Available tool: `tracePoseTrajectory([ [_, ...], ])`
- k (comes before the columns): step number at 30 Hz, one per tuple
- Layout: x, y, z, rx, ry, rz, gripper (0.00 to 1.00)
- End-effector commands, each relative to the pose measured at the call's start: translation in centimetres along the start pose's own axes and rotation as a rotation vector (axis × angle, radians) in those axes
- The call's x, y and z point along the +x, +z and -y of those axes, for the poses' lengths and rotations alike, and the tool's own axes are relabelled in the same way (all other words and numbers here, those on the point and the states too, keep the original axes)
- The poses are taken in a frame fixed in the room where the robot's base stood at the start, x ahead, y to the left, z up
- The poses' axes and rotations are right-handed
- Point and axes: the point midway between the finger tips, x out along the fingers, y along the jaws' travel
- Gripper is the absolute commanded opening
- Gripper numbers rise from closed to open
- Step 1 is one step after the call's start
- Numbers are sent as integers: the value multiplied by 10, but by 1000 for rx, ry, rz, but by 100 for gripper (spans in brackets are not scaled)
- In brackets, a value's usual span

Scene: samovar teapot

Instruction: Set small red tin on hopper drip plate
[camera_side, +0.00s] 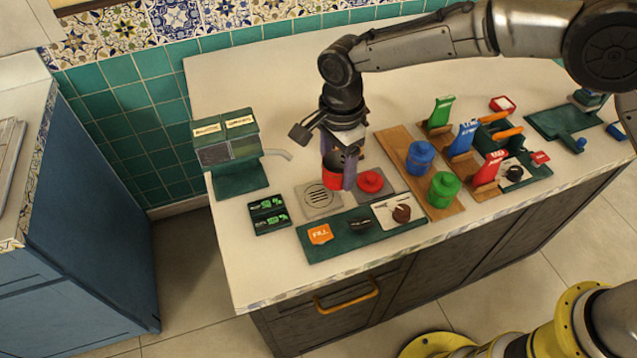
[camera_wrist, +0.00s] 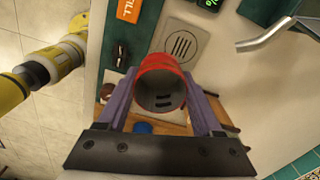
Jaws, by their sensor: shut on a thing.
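My gripper (camera_side: 345,172) has purple fingers and is shut on the small red tin (camera_side: 332,177). In the wrist view the tin (camera_wrist: 160,70) sits between the two fingers (camera_wrist: 162,98), its open, hollow end facing the camera. The grey drip plate (camera_side: 319,199) with a round slotted grille lies on the counter. In the side view the tin overlaps the plate's back right part. In the wrist view the plate (camera_wrist: 183,45) lies beyond the tin. The tin appears held above the counter; its exact height is unclear.
A green machine (camera_side: 228,142) with a metal spout (camera_side: 278,154) stands left of my gripper. A green mat (camera_side: 335,243) with small items lies in front. Blue (camera_side: 420,157) and green (camera_side: 443,188) canisters stand further right.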

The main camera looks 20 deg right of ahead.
Motion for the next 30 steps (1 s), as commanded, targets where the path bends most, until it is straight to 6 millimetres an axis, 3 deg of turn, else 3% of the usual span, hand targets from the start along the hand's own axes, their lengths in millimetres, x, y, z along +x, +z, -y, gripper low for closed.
tracePoseTrajectory([
  [1, 13, 2, 6, 0, 6, -2, 12],
  [6, 37, 9, 26, 0, 3, -1, 12],
  [16, 54, 14, 40, 0, 3, -1, 12],
  [22, 81, 14, 38, 0, 5, -2, 12],
  [30, 83, 14, 39, 0, 2, -1, 12],
])
